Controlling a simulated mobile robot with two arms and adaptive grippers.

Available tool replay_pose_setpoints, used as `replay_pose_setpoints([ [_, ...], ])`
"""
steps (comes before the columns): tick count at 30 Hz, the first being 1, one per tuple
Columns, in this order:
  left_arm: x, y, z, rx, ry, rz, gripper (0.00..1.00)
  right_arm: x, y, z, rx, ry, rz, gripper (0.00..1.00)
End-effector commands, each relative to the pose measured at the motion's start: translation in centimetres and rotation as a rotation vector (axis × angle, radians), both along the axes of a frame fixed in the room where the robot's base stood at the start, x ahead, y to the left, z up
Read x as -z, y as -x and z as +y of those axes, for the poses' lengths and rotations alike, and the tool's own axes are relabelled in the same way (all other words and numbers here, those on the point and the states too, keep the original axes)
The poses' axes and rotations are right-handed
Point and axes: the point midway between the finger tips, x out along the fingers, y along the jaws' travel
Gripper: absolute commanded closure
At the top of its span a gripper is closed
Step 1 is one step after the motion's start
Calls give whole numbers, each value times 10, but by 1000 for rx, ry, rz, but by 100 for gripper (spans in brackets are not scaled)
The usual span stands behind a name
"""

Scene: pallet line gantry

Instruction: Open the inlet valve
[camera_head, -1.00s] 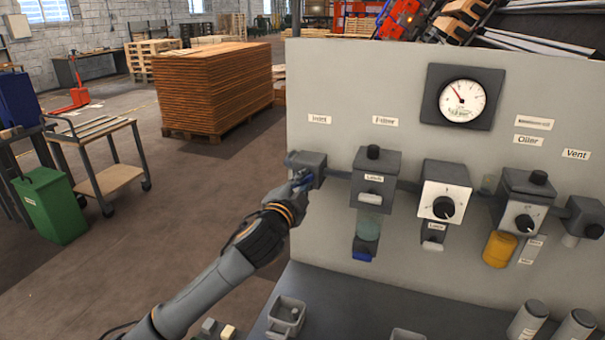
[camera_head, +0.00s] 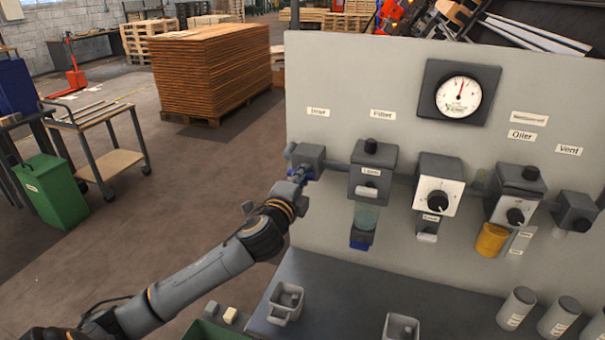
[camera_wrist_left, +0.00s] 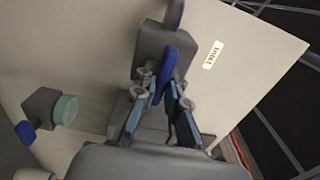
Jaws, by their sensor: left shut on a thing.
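The inlet valve (camera_head: 309,158) is a grey block at the left edge of the panel (camera_head: 350,90), under the "Inlet" label (camera_head: 318,112). It also shows in the left wrist view (camera_wrist_left: 163,45), with its blue handle (camera_wrist_left: 165,72) between my fingers. My left gripper (camera_head: 298,180) is shut on that blue handle at the valve's lower left; the fingers also show in the left wrist view (camera_wrist_left: 155,100). The gauge (camera_head: 459,96) has its red needle pointing about straight up. My right gripper is not in view.
Right of the inlet valve are the filter (camera_head: 372,170), a regulator with a black knob (camera_head: 440,185), the oiler (camera_head: 518,190) and the vent valve (camera_head: 577,212). Below is a dark shelf (camera_head: 350,280) with grey cups. A cart (camera_head: 100,150) stands at the left.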

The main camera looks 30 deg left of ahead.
Motion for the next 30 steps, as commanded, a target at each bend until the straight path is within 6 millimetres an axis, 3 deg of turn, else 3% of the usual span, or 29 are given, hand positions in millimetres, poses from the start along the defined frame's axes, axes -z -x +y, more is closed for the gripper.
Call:
replay_pose_setpoints([
  [12, -3, 0, 1, -3, -13, -3, 100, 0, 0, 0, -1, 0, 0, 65],
  [13, -3, 0, 1, -3, -13, -3, 85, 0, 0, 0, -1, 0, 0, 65],
  [16, -2, 0, 1, -2, -12, -2, 65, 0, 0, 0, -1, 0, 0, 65],
  [26, 0, 2, 0, -1, -9, 1, 65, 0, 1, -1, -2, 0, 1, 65],
  [30, 1, 15, -3, 1, -9, 2, 65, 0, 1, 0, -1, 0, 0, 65],
])
